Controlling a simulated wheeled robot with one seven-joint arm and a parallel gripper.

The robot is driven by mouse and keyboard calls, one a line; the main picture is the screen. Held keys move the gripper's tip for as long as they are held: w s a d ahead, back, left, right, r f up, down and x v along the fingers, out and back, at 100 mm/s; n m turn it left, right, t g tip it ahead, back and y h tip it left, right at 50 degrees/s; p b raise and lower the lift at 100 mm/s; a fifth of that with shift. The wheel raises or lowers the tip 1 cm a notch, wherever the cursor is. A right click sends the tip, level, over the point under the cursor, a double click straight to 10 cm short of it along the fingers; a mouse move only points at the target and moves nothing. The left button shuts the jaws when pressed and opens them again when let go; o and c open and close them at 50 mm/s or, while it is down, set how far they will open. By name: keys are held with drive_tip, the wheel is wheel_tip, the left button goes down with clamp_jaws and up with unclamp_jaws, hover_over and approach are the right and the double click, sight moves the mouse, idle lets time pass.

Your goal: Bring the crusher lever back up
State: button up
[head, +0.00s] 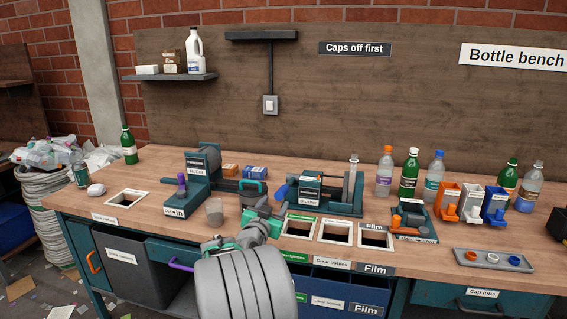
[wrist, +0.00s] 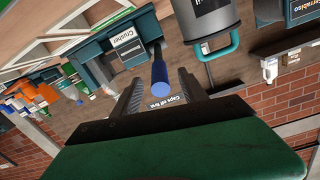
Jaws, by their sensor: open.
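The crusher (head: 330,192) is a teal and dark machine on the bench, right of my gripper. Its label reads "Crusher" in the wrist view (wrist: 122,37). The crusher lever shows as a blue cylindrical grip (head: 282,190) at the machine's left side, low rather than upright. In the wrist view the blue grip (wrist: 160,76) lies in line with the gap between my fingers. My gripper (head: 272,207) is open and empty, close to the grip; its fingers (wrist: 159,86) show on either side of the grip. I cannot tell whether they touch it.
Framed bench openings (head: 335,232) lie in front of the crusher. Bottles stand further right.

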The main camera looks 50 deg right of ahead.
sight(286, 186)
drive_tip(key=x, duration=0.2)
drive_tip(key=r+x, duration=0.1)
drive_tip(key=x, duration=0.5)
drive_tip(key=shift+s+d+r+p, duration=0.2)
drive_tip(key=shift+d+p, duration=0.15)
clamp_jaws()
drive_tip(key=shift+a, duration=0.1)
idle(0.9)
